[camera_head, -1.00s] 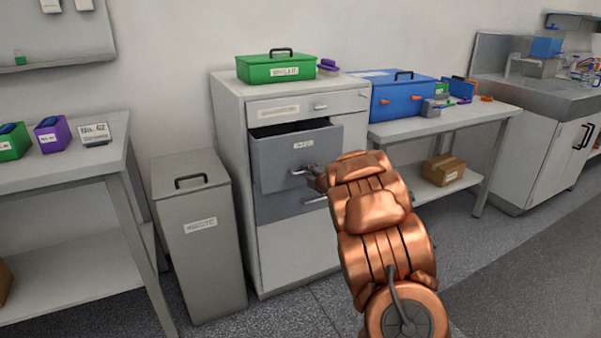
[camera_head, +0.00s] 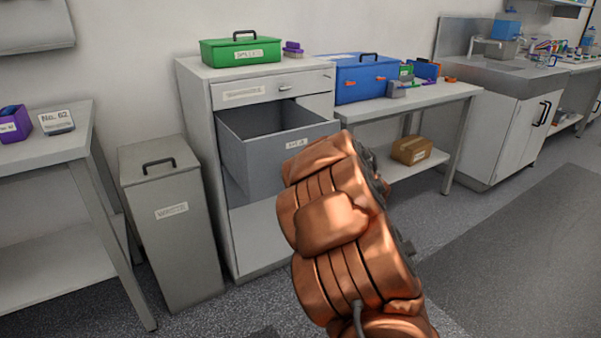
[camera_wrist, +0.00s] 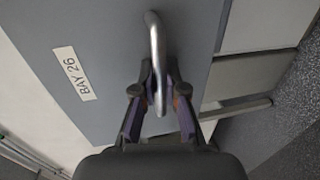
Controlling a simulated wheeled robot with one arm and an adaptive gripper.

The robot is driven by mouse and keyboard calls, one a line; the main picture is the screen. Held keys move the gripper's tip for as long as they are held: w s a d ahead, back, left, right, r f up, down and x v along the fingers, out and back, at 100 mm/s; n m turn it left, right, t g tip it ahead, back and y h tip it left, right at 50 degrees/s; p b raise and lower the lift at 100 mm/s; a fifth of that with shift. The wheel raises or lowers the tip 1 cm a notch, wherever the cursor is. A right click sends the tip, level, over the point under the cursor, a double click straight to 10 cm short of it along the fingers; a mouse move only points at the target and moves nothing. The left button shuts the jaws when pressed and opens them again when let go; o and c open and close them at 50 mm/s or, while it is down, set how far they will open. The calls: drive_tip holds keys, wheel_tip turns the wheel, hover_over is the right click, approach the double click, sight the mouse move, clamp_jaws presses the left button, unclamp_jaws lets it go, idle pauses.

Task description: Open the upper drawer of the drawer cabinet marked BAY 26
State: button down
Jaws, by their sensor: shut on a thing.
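The drawer cabinet (camera_head: 253,239) is a pale grey and white unit left of centre in the head view. Its upper grey drawer (camera_head: 258,152) is pulled well out, and its inside shows from above as empty where visible. The drawer's front fills much of the wrist view, with a label reading BAY 26 (camera_wrist: 77,74). In the wrist view my gripper (camera_wrist: 163,95) is shut on the drawer's metal bar handle (camera_wrist: 155,45). In the head view my copper arm hides the gripper and handle. A lower drawer handle (camera_wrist: 236,108) shows in the wrist view.
A green box (camera_head: 241,50) stands on the cabinet. A grey lidded bin (camera_head: 172,240) stands left of it. A bench with a blue toolbox (camera_head: 350,88) is to the right, with a cardboard box (camera_head: 411,150) on its lower shelf. Floor is clear at right.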

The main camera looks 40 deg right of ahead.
drive_tip(key=shift+d, duration=0.1)
drive_tip(key=c, duration=1.5)
unclamp_jaws()
drive_tip(key=shift+s, duration=0.15)
drive_tip(key=v, duration=1.1)
drive_tip(key=shift+s, duration=0.35)
drive_tip(key=shift+r, duration=0.2)
